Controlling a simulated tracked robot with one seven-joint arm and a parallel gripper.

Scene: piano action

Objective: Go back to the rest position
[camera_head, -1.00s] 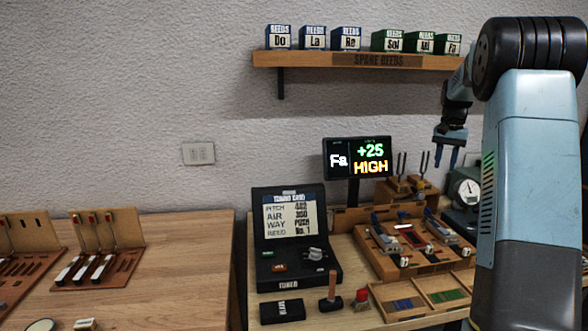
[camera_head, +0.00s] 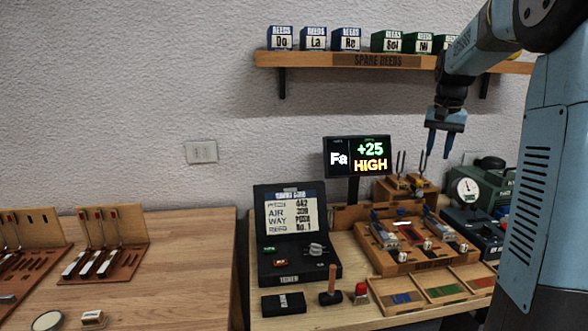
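My gripper (camera_head: 445,146) hangs in the air in front of the wall, pointing down, to the right of the display and below the shelf. Its two blue fingers stand a little apart with nothing seen between them. It is clear of the tuning forks and the workbench below. My arm comes in from the right edge of the view and hides the right end of the shelf.
A display (camera_head: 357,157) reading "Fa +25 HIGH" stands behind a black tuner (camera_head: 291,262). A wooden reed tray (camera_head: 411,262), a gauge device (camera_head: 468,190) and tuning forks (camera_head: 399,167) crowd the bench. Above is a shelf (camera_head: 310,59) of reed boxes. The left table (camera_head: 190,270) has bare room.

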